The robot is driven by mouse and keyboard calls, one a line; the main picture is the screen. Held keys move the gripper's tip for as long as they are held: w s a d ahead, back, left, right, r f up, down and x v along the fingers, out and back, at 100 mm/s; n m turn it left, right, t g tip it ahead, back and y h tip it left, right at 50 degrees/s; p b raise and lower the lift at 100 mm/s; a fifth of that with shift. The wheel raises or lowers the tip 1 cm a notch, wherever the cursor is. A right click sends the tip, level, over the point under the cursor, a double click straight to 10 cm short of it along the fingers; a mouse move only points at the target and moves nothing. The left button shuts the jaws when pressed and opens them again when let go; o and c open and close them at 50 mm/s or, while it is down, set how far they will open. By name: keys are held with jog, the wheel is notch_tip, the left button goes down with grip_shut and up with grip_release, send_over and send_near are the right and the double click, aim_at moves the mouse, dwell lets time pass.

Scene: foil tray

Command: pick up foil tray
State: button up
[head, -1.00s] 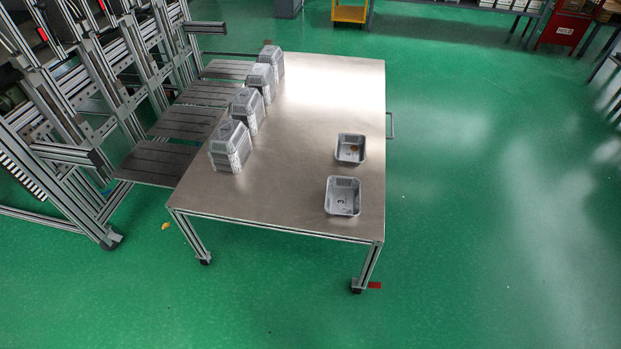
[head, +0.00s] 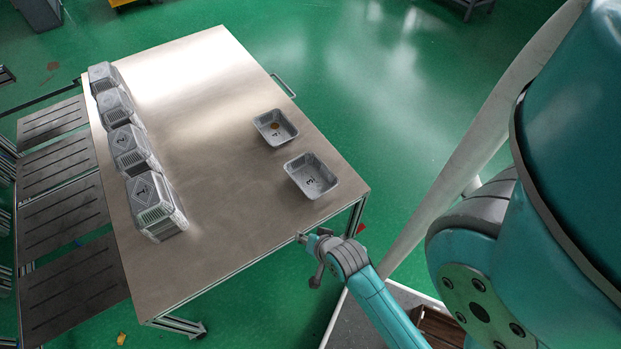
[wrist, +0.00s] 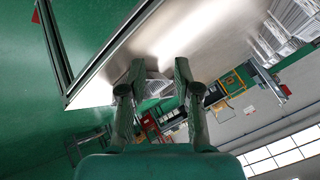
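Two open foil trays lie apart on the metal table (head: 215,160). The nearer foil tray (head: 311,178) has a dark mark on its floor. The farther foil tray (head: 275,127) holds a small brown round spot. My gripper (wrist: 159,66) is open, with a gap between its two fingers in the wrist view. In the head view it is small, by the table's near edge, below the nearer tray and apart from it. A silvery tray shape (wrist: 157,88) shows between the fingers in the wrist view; which tray it is, I cannot tell.
Several stacks of upturned foil trays, such as the nearest stack (head: 153,207), line the table's left side. Dark slatted shelves (head: 70,225) adjoin that side. A handle (head: 284,86) sticks out at the far right edge. The table's middle is clear.

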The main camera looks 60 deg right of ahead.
jog(key=w+d+f+m+g, duration=0.1)
jog(key=w+d+m+g, duration=0.3)
jog(key=d, duration=0.6)
jog(key=m+y, duration=0.2)
jog(key=m, duration=0.4)
send_near(327, 191)
jog(key=w, duration=0.1)
jog(key=shift+s+x, duration=0.2)
jog(key=shift+x, duration=2.7)
jog(key=shift+s+x, duration=0.15)
jog(key=shift+x, duration=2.7)
jog(key=shift+d+f, duration=0.15)
jog(key=shift+f, duration=0.05)
grip_shut()
